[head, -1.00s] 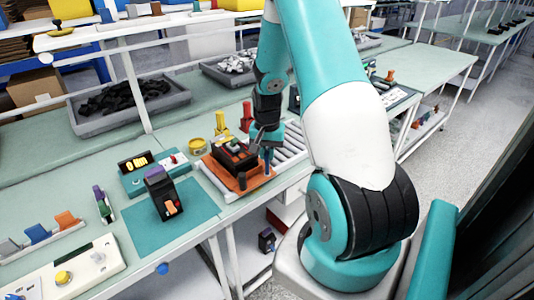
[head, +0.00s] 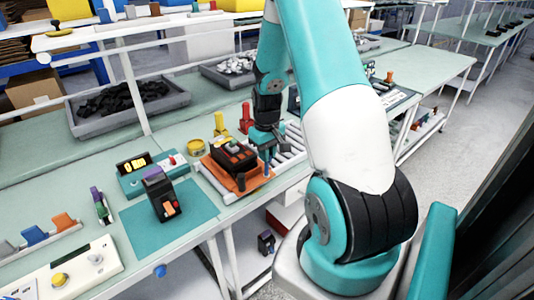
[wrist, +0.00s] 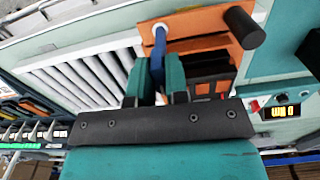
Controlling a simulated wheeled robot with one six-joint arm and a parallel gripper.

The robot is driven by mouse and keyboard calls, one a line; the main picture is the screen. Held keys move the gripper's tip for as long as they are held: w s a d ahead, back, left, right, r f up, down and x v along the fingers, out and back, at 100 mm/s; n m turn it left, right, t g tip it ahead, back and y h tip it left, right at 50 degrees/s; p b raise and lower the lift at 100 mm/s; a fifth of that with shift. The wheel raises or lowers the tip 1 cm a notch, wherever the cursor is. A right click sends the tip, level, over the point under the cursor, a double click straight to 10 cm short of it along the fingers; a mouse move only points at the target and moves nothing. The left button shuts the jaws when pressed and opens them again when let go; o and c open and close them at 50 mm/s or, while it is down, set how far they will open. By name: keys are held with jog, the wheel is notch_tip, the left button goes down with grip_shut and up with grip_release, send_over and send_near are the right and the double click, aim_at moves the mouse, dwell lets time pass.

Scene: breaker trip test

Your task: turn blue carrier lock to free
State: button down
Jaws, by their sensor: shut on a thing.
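The blue carrier lock (head: 267,164) is an upright blue piece at the right edge of the orange carrier (head: 240,184). In the wrist view the lock (wrist: 159,42) stands at a pale rounded end of the orange carrier (wrist: 215,24). My gripper (head: 266,143) is above this edge of the carrier. Its teal fingers (wrist: 161,72) are shut on the blue lock, and they hide its lower part. Black breaker parts (head: 235,157) sit on the carrier. The lock's exact angle is hard to tell.
The carrier lies at the roller conveyor (head: 290,147). A yellow post (head: 220,125) and a red post (head: 246,117) stand behind it. A black breaker (head: 160,190) stands on a teal mat to the left. A black knob (wrist: 243,26) rises close by the gripper.

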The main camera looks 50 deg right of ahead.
jog(key=shift+n, duration=0.4)
jog(key=c, duration=1.1)
grip_release()
jog(key=shift+a, duration=0.1)
jog(key=shift+r, duration=0.1)
notch_tip(320, 180, up, 17)
jog(key=shift+r+b, duration=0.15)
jog(key=shift+b, duration=1)
